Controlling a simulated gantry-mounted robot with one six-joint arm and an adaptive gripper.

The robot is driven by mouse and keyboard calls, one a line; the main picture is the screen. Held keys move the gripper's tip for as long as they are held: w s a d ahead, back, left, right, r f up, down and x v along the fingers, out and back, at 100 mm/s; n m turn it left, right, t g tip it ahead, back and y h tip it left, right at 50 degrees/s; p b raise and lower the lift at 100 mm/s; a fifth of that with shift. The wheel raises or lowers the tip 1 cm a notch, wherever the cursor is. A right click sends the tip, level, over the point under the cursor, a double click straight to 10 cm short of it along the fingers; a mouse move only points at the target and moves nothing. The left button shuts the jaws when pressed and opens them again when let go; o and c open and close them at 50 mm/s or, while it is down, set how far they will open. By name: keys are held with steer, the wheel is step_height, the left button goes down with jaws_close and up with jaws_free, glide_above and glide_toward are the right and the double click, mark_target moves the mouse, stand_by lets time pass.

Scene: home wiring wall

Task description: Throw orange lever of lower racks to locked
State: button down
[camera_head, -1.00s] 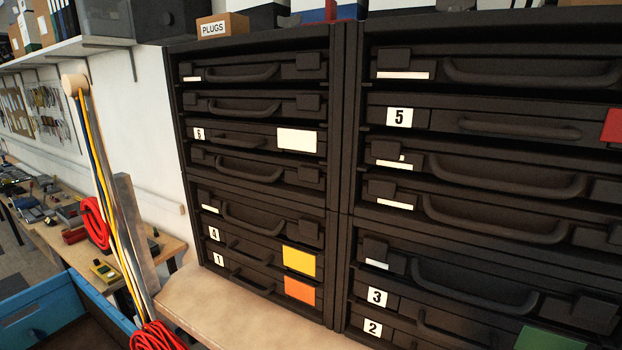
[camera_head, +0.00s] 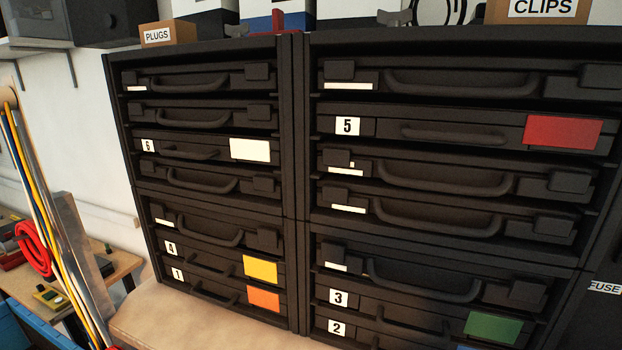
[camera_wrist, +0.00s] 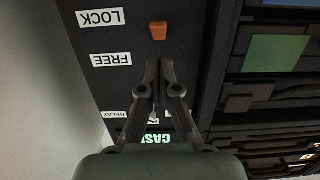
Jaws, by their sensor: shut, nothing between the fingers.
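In the wrist view an orange lever (camera_wrist: 158,31) stands out from a dark panel. It is level with a spot between the upside-down LOCK label (camera_wrist: 100,18) and FREE label (camera_wrist: 111,59), nearer LOCK. My gripper (camera_wrist: 159,64) is shut and empty, its fingertips just below the lever in the picture, about level with FREE. A small gap shows between tips and lever; depth is hard to tell. In the head view the lower racks (camera_head: 292,258) hold black cases; neither the lever nor my gripper shows there.
Black cases with a green patch (camera_wrist: 274,53) lie right of the panel in the wrist view. A RELAY label (camera_wrist: 115,115) and a partly hidden green-lit sign (camera_wrist: 158,140) are below. A pale wall (camera_wrist: 40,90) is at the left.

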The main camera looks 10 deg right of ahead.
steer(key=p+v, duration=0.1)
steer(key=v, duration=0.4)
steer(key=shift+s+a, duration=0.1)
stand_by(0.4)
steer(key=w+a+n+y+p, duration=0.1)
steer(key=w+a+y+p, duration=0.1)
steer(key=w+a, duration=0.35)
steer(key=w+a+n+y+p, duration=0.1)
steer(key=w+a+p, duration=0.1)
steer(key=a, duration=0.6)
steer(key=w+a+n+y+p, duration=0.1)
steer(key=w+a+y+p, duration=0.15)
steer(key=a, duration=0.35)
steer(key=s+a+n+g+y+p, duration=0.1)
steer(key=a+p, duration=0.3)
steer(key=a, duration=1.9)
steer(key=shift+s+f+n+g+y, duration=0.25)
steer(key=shift+s+n+g+y, duration=0.15)
steer(key=shift+n+y, duration=0.5)
